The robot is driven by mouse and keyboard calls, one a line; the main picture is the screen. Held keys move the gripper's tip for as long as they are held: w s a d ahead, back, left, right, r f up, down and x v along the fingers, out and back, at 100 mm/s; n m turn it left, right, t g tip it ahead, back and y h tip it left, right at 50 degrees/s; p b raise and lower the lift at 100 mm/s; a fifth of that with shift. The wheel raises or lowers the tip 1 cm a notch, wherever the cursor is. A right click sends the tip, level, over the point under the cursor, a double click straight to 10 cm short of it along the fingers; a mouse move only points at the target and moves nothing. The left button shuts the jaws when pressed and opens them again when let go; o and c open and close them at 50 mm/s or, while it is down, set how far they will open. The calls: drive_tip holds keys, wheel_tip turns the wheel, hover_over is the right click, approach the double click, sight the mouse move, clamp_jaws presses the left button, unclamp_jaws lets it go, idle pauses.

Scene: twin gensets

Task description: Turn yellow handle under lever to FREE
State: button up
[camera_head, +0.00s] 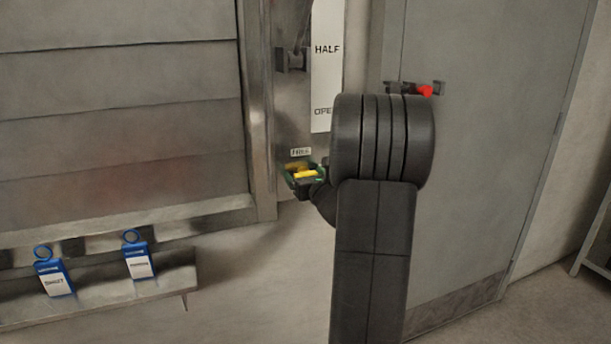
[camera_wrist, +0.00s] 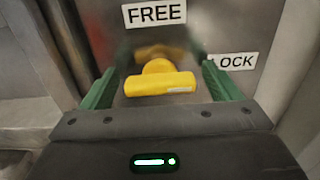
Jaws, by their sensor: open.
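The yellow handle (camera_wrist: 160,84) sits on a metal plate between the two green fingers of my gripper (camera_wrist: 158,88). Its bar lies level, left to right, with a white mark at its right end. The fingers are apart on either side, with a gap at each end of the bar. A FREE label (camera_wrist: 155,13) is above the handle and a LOCK label (camera_wrist: 231,62) is to its right. In the head view the yellow handle (camera_head: 305,174) shows at my gripper (camera_head: 304,176), under a small FREE label (camera_head: 300,152).
A white strip reading HALF (camera_head: 326,60) hangs above right of the handle. A grey door (camera_head: 500,130) with a red-marked latch (camera_head: 424,91) is at right. Blue tags (camera_head: 54,272) stand on a ledge at lower left. A slatted panel (camera_head: 115,110) fills the upper left.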

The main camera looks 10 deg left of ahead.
drive_tip(key=c, duration=1)
